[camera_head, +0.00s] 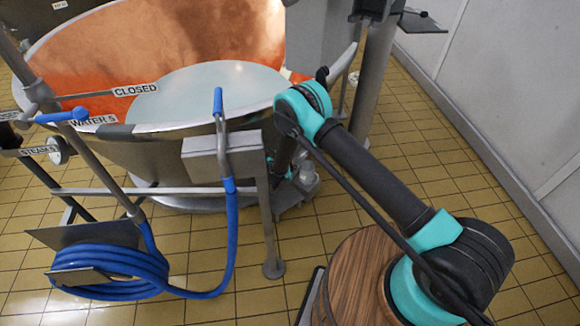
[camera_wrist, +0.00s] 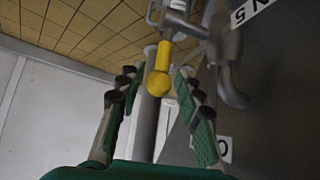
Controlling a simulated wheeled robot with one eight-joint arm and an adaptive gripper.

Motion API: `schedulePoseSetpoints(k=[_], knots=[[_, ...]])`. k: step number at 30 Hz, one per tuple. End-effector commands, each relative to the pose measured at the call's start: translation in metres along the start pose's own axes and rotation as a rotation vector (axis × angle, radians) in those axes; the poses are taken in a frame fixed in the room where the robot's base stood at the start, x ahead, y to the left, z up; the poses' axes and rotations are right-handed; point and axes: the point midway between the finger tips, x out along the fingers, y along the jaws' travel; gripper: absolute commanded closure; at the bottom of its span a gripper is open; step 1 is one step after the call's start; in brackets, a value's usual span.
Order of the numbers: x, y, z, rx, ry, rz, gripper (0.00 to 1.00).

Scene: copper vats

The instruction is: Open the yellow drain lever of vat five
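The yellow drain lever (camera_wrist: 160,70) shows in the wrist view with a rounded ball end towards me. It joins a grey metal valve and pipe (camera_wrist: 180,22) at the top. My gripper (camera_wrist: 156,82) is open, with one green-padded finger on each side of the lever's ball end. I see gaps between the ball and both fingers, but cannot tell how deep it sits between them. In the head view, the copper vat (camera_head: 160,50) holds pale liquid. My arm reaches down beside it, and the lever and gripper tips are not clearly visible there.
A blue hose (camera_head: 110,268) hangs coiled on a metal frame in front of the vat. A grey post (camera_head: 375,75) stands right of the vat. Tiled floor (camera_head: 440,165) is clear towards the white wall (camera_head: 510,90).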

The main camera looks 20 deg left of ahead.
Motion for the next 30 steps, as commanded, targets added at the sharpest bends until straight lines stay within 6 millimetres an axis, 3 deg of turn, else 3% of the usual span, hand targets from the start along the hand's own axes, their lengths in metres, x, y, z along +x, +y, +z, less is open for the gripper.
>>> schedulePoseSetpoints(k=[9,15,27,30], knots=[[-0.039,-0.001,-0.039,0.0,0.0,0.0,0.65],[-0.056,-0.002,-0.055,0.0,0.0,0.0,0.65],[-0.061,-0.002,-0.06,0.0,0.0,0.0,0.65],[-0.058,-0.001,-0.061,-0.003,-0.007,0.004,0.77]])
